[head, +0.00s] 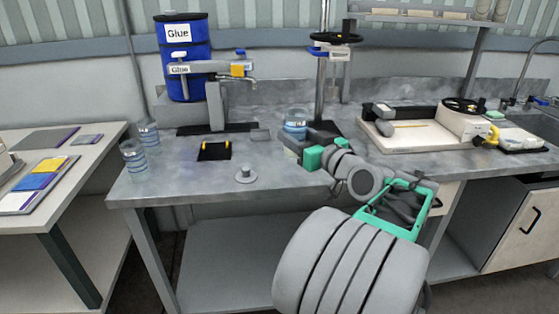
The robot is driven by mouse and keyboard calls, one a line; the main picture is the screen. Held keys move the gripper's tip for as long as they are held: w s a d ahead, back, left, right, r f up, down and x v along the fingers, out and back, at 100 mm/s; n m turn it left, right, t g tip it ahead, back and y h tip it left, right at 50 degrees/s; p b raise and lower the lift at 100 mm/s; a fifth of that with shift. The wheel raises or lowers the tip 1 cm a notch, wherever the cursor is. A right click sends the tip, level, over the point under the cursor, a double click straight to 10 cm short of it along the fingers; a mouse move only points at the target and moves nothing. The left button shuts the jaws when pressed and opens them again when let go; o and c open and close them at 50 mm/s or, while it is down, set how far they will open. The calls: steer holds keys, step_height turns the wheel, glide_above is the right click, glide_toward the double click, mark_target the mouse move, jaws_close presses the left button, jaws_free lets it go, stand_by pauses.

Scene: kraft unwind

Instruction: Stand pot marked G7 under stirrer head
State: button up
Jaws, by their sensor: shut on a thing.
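A clear pot with blue bands (296,125) is at the tip of my gripper (295,142), near the back of the grey bench. My gripper is shut on this pot, and its fingers partly hide the pot's lower part. I cannot read any G7 mark on it. The stirrer stand (321,85) rises just right of the pot, with a black handwheel and the stirrer head (338,52) high on it. The pot appears left of the stand's dark base (326,129). I cannot tell whether it touches the bench or base.
Two similar pots (133,160) (149,134) stand at the bench's left end. A blue glue drum (186,55) and a dispenser (212,68) stand behind a dark pad (214,151). A small grey knobbed piece (245,175) lies in front. A white tray (408,138) is to the right.

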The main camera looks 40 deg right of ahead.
steer(key=w+f, duration=0.4)
steer(key=w+d+f, duration=0.1)
steer(key=w+f, duration=0.1)
steer(key=w, duration=0.1)
steer(key=shift+f, duration=0.3)
steer(key=f, duration=0.1)
steer(key=f+b, duration=0.1)
steer(key=f, duration=0.1)
steer(key=shift+w+d, duration=0.15)
steer(key=shift+w, duration=0.1)
steer(key=shift+f+b, duration=0.35)
steer(key=shift+b, duration=0.2)
steer(key=o, duration=1.4)
steer(key=shift+o, duration=0.2)
steer(key=shift+r+p, duration=0.2)
steer(key=shift+p, duration=0.2)
